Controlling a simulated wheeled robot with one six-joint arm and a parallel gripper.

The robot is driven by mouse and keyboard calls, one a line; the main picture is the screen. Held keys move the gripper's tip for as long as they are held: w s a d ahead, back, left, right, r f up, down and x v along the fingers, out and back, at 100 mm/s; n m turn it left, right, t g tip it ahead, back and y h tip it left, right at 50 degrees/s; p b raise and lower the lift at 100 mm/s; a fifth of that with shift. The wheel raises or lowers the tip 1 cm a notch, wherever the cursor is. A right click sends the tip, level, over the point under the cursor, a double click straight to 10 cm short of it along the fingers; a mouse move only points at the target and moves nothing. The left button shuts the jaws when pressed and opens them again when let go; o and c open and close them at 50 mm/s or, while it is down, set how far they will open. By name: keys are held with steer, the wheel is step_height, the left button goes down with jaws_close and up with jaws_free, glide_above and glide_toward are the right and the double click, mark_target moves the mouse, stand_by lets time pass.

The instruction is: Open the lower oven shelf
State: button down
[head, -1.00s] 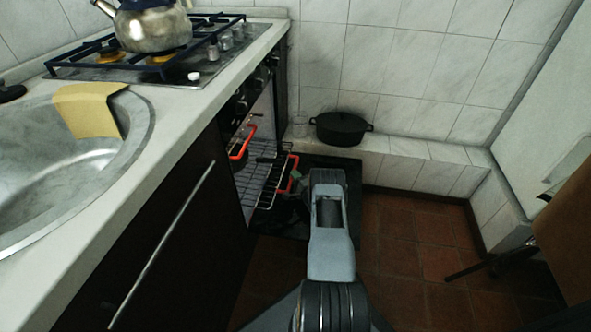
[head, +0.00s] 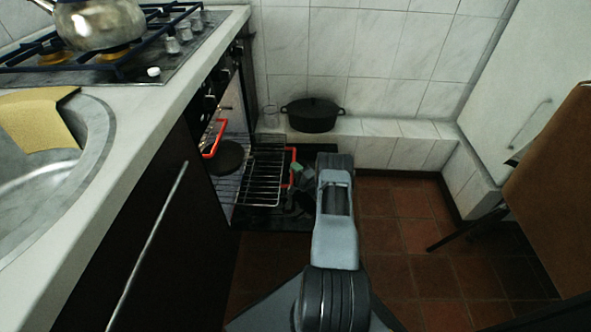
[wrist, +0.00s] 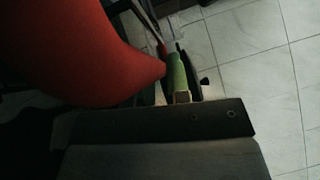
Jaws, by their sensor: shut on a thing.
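The lower oven shelf (head: 262,184), a wire rack, sticks well out of the open oven. Its red front handle (head: 292,165) is at my gripper (head: 298,182), partly hidden by the dark fingers. My gripper is shut on this handle. In the dim wrist view a green finger pad (wrist: 178,74) shows beside a thin red bar, and a large blurred red shape fills the upper left. The upper shelf's red handle (head: 214,139) stays back near the oven opening.
The lowered black oven door (head: 318,157) lies beneath the rack. A black lidded pot (head: 313,115) stands on the tiled ledge. A kettle (head: 98,22) sits on the hob. A brown chair (head: 553,185) is at the right. The tiled floor (head: 410,205) between is clear.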

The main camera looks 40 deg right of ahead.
steer(key=shift+d, duration=0.1)
steer(key=c, duration=1.1)
jaws_free()
steer(key=shift+s, duration=0.1)
steer(key=s+p, duration=0.1)
steer(key=s, duration=0.3)
steer(key=s+d+f+p, duration=0.1)
steer(key=s, duration=0.4)
steer(key=s+f+p, duration=0.1)
steer(key=s, duration=0.3)
steer(key=shift+s+d, duration=0.15)
steer(key=shift+s, duration=0.1)
steer(key=shift+w+r+p, duration=0.1)
steer(key=shift+r+p, duration=0.05)
steer(key=shift+p, duration=0.15)
